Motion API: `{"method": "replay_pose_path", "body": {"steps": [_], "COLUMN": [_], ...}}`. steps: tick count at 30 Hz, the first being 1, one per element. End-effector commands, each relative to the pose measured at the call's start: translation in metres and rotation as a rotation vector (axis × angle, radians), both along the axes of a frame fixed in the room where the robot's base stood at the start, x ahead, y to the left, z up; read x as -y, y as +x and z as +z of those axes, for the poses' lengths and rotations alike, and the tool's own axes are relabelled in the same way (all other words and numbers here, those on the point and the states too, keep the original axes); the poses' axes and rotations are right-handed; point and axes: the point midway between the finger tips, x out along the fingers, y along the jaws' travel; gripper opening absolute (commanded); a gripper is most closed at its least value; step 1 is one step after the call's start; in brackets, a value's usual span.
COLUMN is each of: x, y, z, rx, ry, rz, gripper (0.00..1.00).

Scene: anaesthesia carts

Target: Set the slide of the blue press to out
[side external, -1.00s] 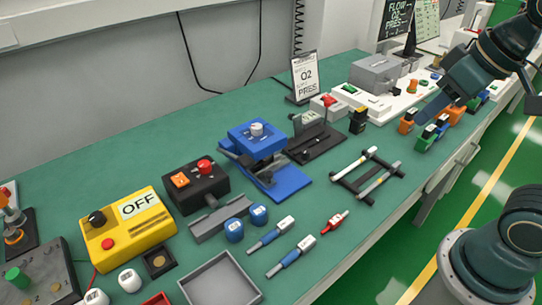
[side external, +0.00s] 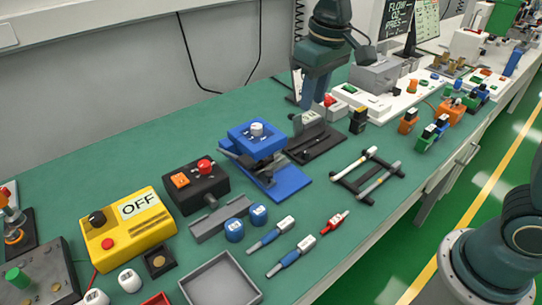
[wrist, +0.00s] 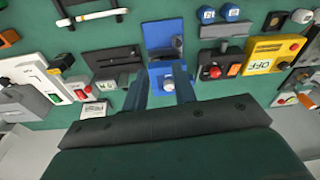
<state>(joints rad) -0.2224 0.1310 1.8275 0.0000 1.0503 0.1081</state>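The blue press (side external: 257,137) stands mid-table in the side view, with a pale knob (side external: 257,129) on its top block. Its blue base plate (side external: 289,182) extends toward the front edge. A dark part lies low between block and plate; I cannot tell the slide's exact position. In the wrist view the press (wrist: 160,75) lies ahead, its knob (wrist: 168,84) between my fingers in the picture. My gripper (side external: 309,101) is behind and right of the press, above the table and apart from it. Its fingers (wrist: 161,88) are spread and empty.
A black fixture (side external: 317,142) stands right of the press, and a black box with a red button (side external: 205,168) stands left. A two-bar rack (side external: 367,176) lies in front right. A sign and red-button box (side external: 330,101) are close to my gripper.

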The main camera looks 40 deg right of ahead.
Motion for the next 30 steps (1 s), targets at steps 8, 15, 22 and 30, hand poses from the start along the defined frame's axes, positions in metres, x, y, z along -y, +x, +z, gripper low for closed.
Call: {"method": "replay_pose_path", "body": {"steps": [8, 15, 22, 30], "x": [-0.035, -0.053, -0.056, -0.056], "y": [0.044, 0.062, 0.065, 0.065], "z": [-0.041, -0.065, -0.069, -0.077], "rx": [-0.085, -0.124, -0.13, -0.131], "ry": [-0.02, -0.031, -0.033, -0.033], "rz": [0.028, 0.042, 0.043, 0.043], "gripper": [0.27, 0.27, 0.27, 0.27]}}
